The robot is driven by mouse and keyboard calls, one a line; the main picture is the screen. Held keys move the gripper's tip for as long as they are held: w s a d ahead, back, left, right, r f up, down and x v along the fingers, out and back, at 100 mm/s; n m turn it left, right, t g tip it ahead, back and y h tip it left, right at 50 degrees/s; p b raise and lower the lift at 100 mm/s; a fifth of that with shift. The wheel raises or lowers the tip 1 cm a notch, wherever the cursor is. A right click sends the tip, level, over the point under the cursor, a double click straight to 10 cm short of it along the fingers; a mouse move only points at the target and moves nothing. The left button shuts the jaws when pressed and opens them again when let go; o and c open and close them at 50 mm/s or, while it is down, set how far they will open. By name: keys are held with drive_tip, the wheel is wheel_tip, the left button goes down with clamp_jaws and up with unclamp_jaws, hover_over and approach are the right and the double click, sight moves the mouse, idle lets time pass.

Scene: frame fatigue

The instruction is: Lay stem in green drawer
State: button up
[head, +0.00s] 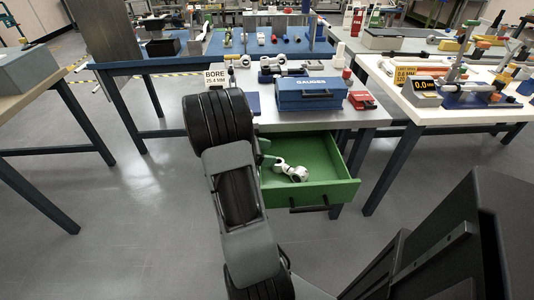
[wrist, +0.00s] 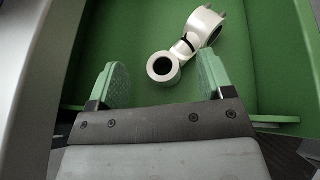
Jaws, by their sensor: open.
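The green drawer (head: 335,190) is pulled open under the grey bench. A white stem (head: 294,172) with a dark clamp band lies inside it on the drawer floor. In the wrist view the stem (wrist: 180,45) lies tilted, its near ring end just beyond and between the fingertips, its other end toward the upper right. My gripper (wrist: 157,72) is open, with green pads apart and nothing held between them. The green drawer floor (wrist: 120,30) shows around the stem. In the head view my arm hides most of the gripper, which reaches into the drawer's left side.
A blue gauges case (head: 310,95), a red item (head: 361,99) and a BORE sign (head: 215,78) stand on the bench above the drawer. A white-topped table (head: 460,112) stands at right. A wooden-topped table (head: 50,78) stands at left. The floor between is clear.

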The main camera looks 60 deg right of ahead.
drive_tip(key=r+p+v, duration=0.1)
drive_tip(key=p+v, duration=0.1)
drive_tip(key=v, duration=1)
drive_tip(key=shift+a, duration=0.1)
wheel_tip(320, 180, down, 4)
drive_tip(key=a+m+t+y, duration=0.2)
drive_tip(key=a+m, duration=0.1)
drive_tip(key=s+a+r+m+t+y+p, duration=0.1)
drive_tip(key=a+r+m+t+y+p, duration=0.4)
drive_tip(key=a, duration=0.5)
drive_tip(key=s+a+r+t+y+p, duration=0.2)
drive_tip(key=a+r+t+p, duration=0.4)
drive_tip(key=a+r+p, duration=0.6)
drive_tip(key=a+r, duration=0.4)
drive_tip(key=r, duration=0.4)
drive_tip(key=shift+s+r+t, duration=0.2)
drive_tip(key=shift+s+t, duration=0.1)
drive_tip(key=shift+s, duration=0.05)
